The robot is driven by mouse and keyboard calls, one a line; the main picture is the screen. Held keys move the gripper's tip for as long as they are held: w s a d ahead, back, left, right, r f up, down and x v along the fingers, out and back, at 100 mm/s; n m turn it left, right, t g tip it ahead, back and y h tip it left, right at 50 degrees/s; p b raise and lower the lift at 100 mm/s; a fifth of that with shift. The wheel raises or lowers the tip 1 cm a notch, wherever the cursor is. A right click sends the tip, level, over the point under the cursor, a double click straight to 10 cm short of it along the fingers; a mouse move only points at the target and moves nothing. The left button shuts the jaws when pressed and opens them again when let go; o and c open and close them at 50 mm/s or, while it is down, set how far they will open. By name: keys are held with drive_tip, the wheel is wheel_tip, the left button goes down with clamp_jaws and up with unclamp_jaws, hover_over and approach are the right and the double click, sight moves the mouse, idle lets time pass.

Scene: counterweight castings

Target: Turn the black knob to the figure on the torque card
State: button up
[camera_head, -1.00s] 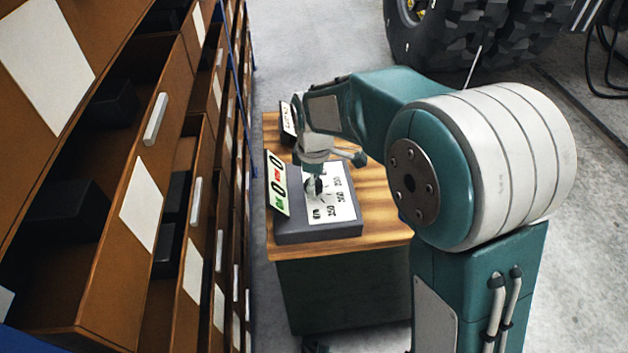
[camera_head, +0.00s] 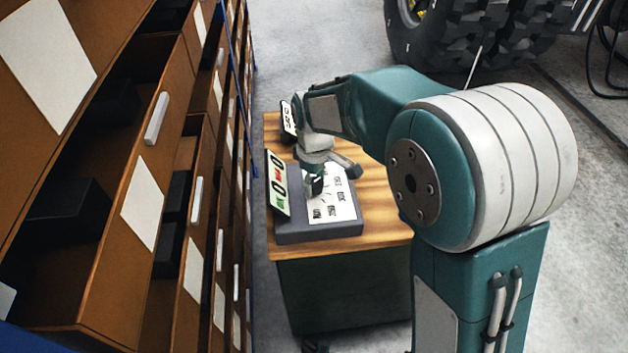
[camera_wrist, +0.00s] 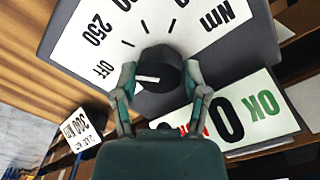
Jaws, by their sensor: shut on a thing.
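The black knob (camera_wrist: 160,68) stands on the white dial plate (camera_wrist: 190,27) in the wrist view. Its white mark points picture-left, to the side of the word OFF. The plate also carries ticks, 250 and Nm; other figures are cut off or hidden. My gripper (camera_wrist: 162,76) is shut on the knob, one finger on each side. In the head view my gripper (camera_head: 314,184) is over the dial box (camera_head: 318,232) and mostly hides the knob. The torque card (camera_wrist: 80,129) stands at lower left in the wrist view, tilted; its figure looks like 300 but is hard to read.
A counter panel (camera_wrist: 240,113) with a green OK, a red word and zeros is fixed beside the dial. The box stands on a wooden-topped bench (camera_head: 383,205). Open brown drawers (camera_head: 140,180) line the left.

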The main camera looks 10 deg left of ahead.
sight(313, 182)
drive_tip(key=m, duration=0.5)
drive_tip(key=shift+f+m, duration=0.15)
drive_tip(key=shift+m, duration=0.15)
drive_tip(key=m, duration=0.5)
drive_tip(key=shift+s+m, duration=0.1)
drive_tip(key=shift+m, duration=0.2)
drive_tip(key=o, duration=1.1)
drive_tip(key=shift+a, duration=0.1)
drive_tip(key=shift+o, duration=0.2)
wheel_tip(313, 182, up, 12)
